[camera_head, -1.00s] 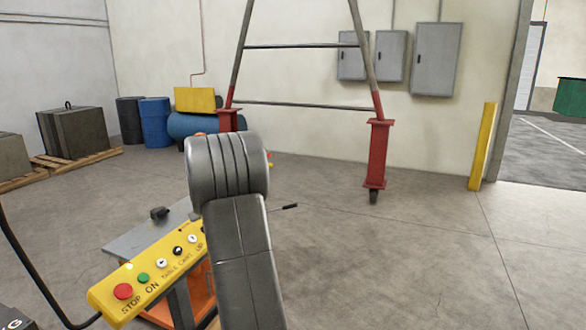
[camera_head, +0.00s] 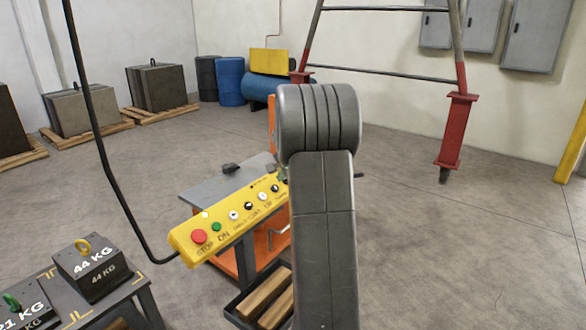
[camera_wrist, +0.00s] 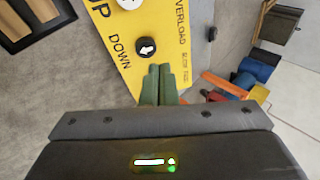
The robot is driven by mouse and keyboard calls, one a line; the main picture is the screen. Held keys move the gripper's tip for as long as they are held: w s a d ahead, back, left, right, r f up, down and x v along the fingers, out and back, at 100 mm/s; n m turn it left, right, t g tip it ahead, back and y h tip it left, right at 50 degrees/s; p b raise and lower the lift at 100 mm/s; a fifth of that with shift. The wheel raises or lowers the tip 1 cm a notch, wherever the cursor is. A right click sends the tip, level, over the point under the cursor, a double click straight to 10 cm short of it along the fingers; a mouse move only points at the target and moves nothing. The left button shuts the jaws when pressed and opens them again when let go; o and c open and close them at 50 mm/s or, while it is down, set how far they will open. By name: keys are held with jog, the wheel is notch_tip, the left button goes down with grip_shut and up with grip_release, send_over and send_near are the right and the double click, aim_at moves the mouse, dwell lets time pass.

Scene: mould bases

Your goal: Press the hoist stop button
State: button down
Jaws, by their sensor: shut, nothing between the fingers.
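The yellow hoist pendant (camera_head: 184,249) slopes from lower left to upper right beside a grey-topped cart. Its red stop button (camera_head: 199,236) is at the lower left end, with a green ON button (camera_head: 216,227) beside it. In the wrist view, the pendant's other end (camera_wrist: 165,15) shows, with the DOWN button (camera_wrist: 145,47). My gripper (camera_wrist: 159,72) is shut and empty, its green fingertips by the pendant's edge near DOWN. I cannot tell whether they touch it. The stop button is outside the wrist view. In the head view my arm mostly hides the gripper.
A black cable (camera_head: 105,150) hangs down to the pendant's left end. A table at lower left holds a 44 KG weight (camera_head: 92,268) and a 21 KG weight (camera_head: 28,306). The grey cart top (camera_head: 212,191) lies behind the pendant. Floor on the right is open.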

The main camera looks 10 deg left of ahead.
aim_at(200, 235)
jog(key=shift+s+a+r, duration=0.2)
jog(key=shift+s+a, duration=0.05)
jog(key=shift+s, duration=0.1)
jog(key=s+a+r+g, duration=0.1)
jog(key=s+r, duration=0.2)
jog(key=s, duration=0.7)
jog(key=s+a+r+n+g+p, duration=0.1)
jog(key=s+a+r, duration=0.1)
jog(key=s, duration=0.8)
jog(key=s+a+r+n+g, duration=0.1)
jog(key=s+r, duration=0.4)
jog(key=s, duration=0.5)
jog(key=shift+s+a+g+h+p, duration=0.25)
jog(key=shift+a+g+h+p, duration=0.05)
jog(key=shift+a, duration=0.2)
jog(key=p+x, duration=0.1)
jog(key=x, duration=1.3)
jog(key=shift+r, duration=0.1)
jog(key=shift+a, duration=0.1)
